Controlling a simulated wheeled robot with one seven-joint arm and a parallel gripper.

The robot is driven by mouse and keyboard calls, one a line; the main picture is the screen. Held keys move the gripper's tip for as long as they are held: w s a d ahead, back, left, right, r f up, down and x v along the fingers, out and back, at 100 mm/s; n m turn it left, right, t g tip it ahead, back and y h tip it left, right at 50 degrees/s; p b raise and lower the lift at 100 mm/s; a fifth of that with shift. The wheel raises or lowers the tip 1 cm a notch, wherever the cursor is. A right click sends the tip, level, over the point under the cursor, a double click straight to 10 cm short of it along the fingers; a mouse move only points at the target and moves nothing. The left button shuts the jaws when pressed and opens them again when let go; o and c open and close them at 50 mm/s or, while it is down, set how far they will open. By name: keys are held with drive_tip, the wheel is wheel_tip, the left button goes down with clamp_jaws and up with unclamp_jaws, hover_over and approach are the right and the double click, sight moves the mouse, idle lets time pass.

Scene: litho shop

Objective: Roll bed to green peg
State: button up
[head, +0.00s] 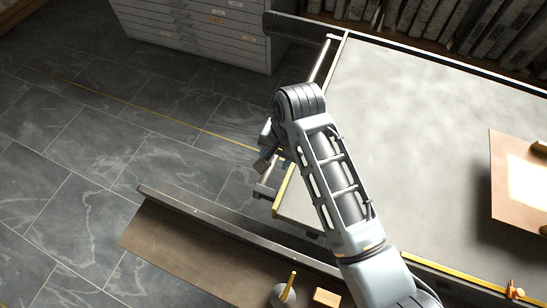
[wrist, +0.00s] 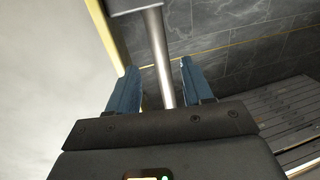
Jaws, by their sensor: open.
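The bed (head: 410,110) is a wide pale grey slab with a brass-coloured edge, right of my arm in the head view. A steel bar (head: 320,63) runs along its left end; my arm hides its middle. My gripper (head: 270,153) is at this bar, its fingers mostly hidden by the arm in the head view. In the wrist view my gripper (wrist: 158,68) is open, with one blue finger on each side of the steel bar (wrist: 157,50). I cannot tell whether either finger touches it. I see no green peg in either view.
A dark rail (head: 225,222) and a brown board (head: 185,250) lie along the near side. A copper-coloured plate (head: 503,205) is over the bed at right. A drawer cabinet (head: 195,35) stands behind. The tiled floor (head: 90,140) at left is clear.

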drive_tip(key=shift+w+a+f, duration=0.1)
drive_tip(key=shift+a+f, duration=0.15)
drive_tip(key=shift+f, duration=0.9)
drive_tip(key=shift+w+a+f, duration=0.1)
drive_tip(key=shift+a+f, duration=0.1)
drive_tip(key=shift+f, duration=0.95)
clamp_jaws()
